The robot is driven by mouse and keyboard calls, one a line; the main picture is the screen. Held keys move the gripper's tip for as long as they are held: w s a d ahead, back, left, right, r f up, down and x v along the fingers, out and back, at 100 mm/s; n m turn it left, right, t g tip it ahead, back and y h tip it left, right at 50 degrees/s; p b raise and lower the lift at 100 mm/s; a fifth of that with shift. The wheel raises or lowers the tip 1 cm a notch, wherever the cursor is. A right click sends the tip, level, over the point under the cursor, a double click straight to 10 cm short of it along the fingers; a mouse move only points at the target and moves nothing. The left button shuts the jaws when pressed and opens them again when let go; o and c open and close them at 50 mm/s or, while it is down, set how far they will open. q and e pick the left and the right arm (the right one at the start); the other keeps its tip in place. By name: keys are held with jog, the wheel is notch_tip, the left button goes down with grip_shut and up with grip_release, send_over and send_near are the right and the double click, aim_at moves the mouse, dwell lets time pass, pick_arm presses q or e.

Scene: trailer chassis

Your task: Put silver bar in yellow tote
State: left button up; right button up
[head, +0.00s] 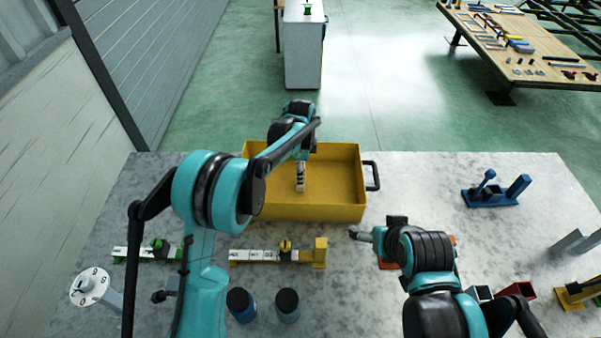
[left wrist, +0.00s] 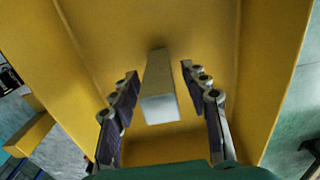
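The yellow tote (head: 345,205) stands at the back middle of the table; its inside fills much of the left wrist view (left wrist: 265,60). My left gripper (head: 300,172) reaches into the tote from above. In the left wrist view the silver bar (left wrist: 159,95) is between the two spread fingers of the left gripper (left wrist: 162,95), with gaps on both sides. Whether the bar rests on the tote floor is hard to tell. In the head view the bar is not clearly distinguishable from the fingers. My right gripper (head: 358,234) is in front of the tote's right corner; its fingers are unclear.
A yellow gauge-like fixture (head: 318,252) and a green one (head: 160,246) lie in front of the tote. Two dark-topped jars (head: 287,306) stand at the front. A blue clamp fixture (head: 495,191) is at right.

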pick_arm(q)
jog(key=shift+r, duration=0.1)
jog(key=shift+r, duration=0.3)
notch_tip(320, 180, up, 12)
jog(key=p, duration=0.2)
jog(key=shift+f+p, duration=0.2)
jog(key=shift+p, duration=0.2)
jog(key=shift+s+a+r, duration=0.15)
jog(key=shift+a+r, duration=0.05)
jog(key=s+a+r+n+t, duration=0.4)
jog(key=s+a+r+n, duration=0.45)
jog(key=s+a, duration=0.4)
jog(key=s+a+f+n+t, duration=0.1)
jog(key=s+a+f+n, duration=0.1)
jog(key=s+n, duration=0.3)
jog(key=s+a+f+n+t, duration=0.2)
jog(key=s+n, duration=0.3)
jog(key=s, duration=0.5)
jog(key=shift+s+a+f, duration=0.25)
jog(key=shift+a+f, duration=0.2)
jog(key=shift+f, duration=0.2)
